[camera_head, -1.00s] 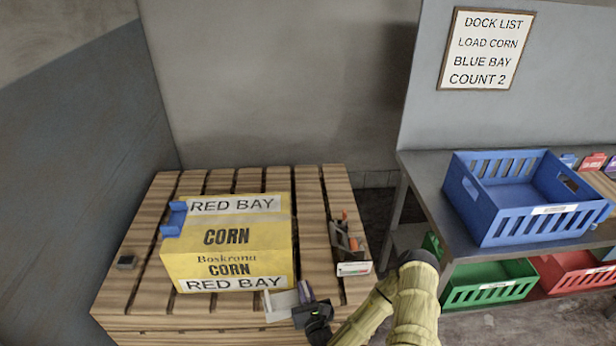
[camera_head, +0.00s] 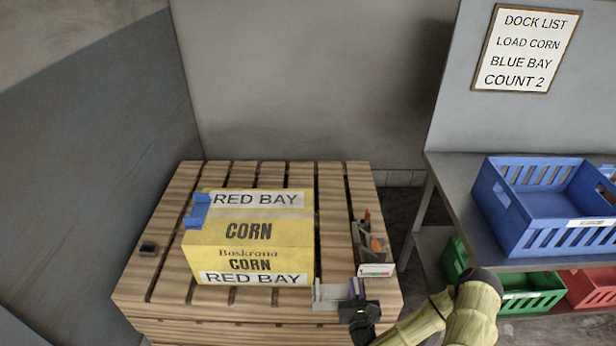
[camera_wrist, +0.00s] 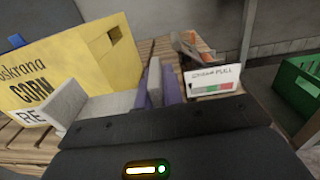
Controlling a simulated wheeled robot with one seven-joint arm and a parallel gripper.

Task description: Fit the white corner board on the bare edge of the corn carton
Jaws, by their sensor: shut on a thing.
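The yellow corn carton (camera_head: 250,231) sits upright on a slatted pallet, with "RED BAY" labels on its top and front. A blue corner board (camera_head: 197,211) is on its left edge. My gripper (camera_head: 354,290) is shut on the white corner board (camera_head: 328,294), which is just right of the carton's front right corner. In the wrist view the board (camera_wrist: 66,104) shows its L shape beside the carton (camera_wrist: 75,65), and a part of it stands between the purple finger pads (camera_wrist: 154,88). I cannot tell whether board and carton touch.
A small dark object (camera_head: 148,249) lies at the left. Blue (camera_head: 550,235), green (camera_head: 522,300) and red (camera_head: 590,288) crates are on the shelf unit at right. The pallet (camera_head: 150,285) is bare at front left.

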